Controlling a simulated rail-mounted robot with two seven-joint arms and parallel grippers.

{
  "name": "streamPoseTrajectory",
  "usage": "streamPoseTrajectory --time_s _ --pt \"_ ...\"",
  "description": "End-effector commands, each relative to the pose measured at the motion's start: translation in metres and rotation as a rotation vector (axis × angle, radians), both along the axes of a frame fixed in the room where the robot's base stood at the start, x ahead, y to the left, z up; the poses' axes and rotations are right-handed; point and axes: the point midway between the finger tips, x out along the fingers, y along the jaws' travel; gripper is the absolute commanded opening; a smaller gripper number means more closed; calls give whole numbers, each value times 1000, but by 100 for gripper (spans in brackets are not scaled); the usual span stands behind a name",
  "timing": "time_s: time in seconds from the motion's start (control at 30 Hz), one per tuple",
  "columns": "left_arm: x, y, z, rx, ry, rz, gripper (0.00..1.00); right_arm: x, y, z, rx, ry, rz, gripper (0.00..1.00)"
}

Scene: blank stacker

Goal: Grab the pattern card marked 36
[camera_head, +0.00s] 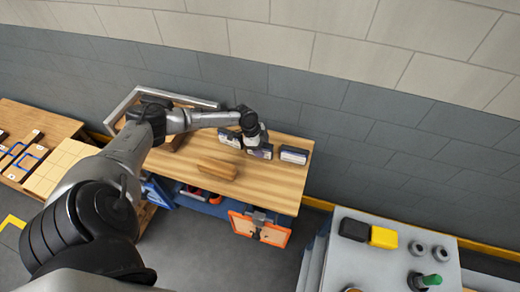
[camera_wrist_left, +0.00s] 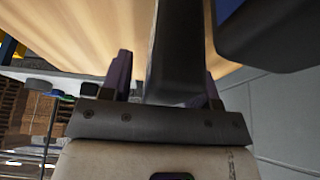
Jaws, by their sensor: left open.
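Several small dark-and-white blocks stand in a row on the wooden table: a left one (camera_head: 230,138), a middle one (camera_head: 263,152) and a right one (camera_head: 294,155). Their markings are too small to read, so I cannot tell which is card 36. My left gripper (camera_head: 252,139) is down among the left and middle blocks and partly hides them. In the left wrist view, the open fingers (camera_wrist_left: 165,88) stand on either side of a dark slab (camera_wrist_left: 180,45). Contact cannot be made out. My right gripper is not in view.
The wooden table (camera_head: 272,190) carries a wooden block (camera_head: 217,168) in front of the row. A grey-framed tray is behind my arm. A grey cabinet (camera_head: 385,270) with black and yellow boxes stands at right.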

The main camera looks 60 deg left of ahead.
Motion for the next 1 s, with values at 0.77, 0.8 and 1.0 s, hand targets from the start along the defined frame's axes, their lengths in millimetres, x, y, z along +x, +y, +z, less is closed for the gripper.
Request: streamPoseTrajectory --time_s 0.77,0.8,1.0 --pt "0 0 -2 0 0 0 0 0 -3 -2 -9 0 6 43" --pt "0 0 -2 0 0 0 0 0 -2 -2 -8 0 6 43" --pt "0 0 -2 0 0 0 0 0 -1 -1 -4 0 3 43"
